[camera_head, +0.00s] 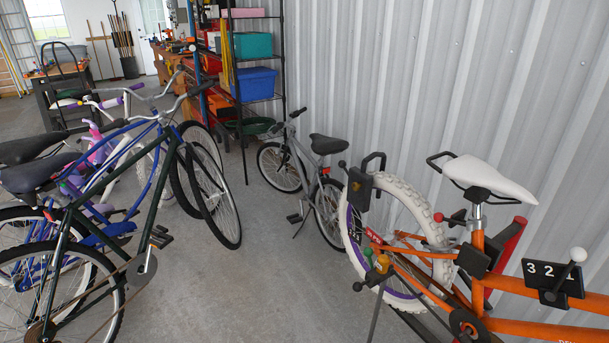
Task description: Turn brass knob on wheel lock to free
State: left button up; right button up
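An orange bicycle (478,262) with a white saddle (490,177) stands at the right. Its white-tyred wheel (408,205) has a purple rim. A small brass-coloured knob (383,264) shows low on the wheel's left side, beside a green knob (368,252). I cannot tell which mechanism the brass knob belongs to or its turn position. Neither of my grippers is in view.
Several bicycles, one with a dark green frame (167,165), crowd the left. A small grey bicycle (300,162) stands by the corrugated wall (420,80). A shelf with a blue bin (255,84) is behind. Bare concrete floor (235,285) lies between.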

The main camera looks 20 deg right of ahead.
aim_at(355, 185)
jog(key=i+j, duration=0.1)
jog(key=i, duration=0.55)
jog(key=i+j, duration=0.1)
jog(key=i, duration=0.55)
jog(key=i+z, duration=0.35)
jog(key=i+j+z, duration=0.15)
jog(key=z, duration=0.2)
jog(key=i+j+z, duration=0.15)
jog(key=z, duration=0.2)
jog(key=i+j+z, duration=0.15)
jog(key=z, duration=0.2)
jog(key=i+j+z, duration=0.1)
jog(key=z, duration=0.25)
jog(key=i+j+z, duration=0.1)
jog(key=j+z, duration=0.25)
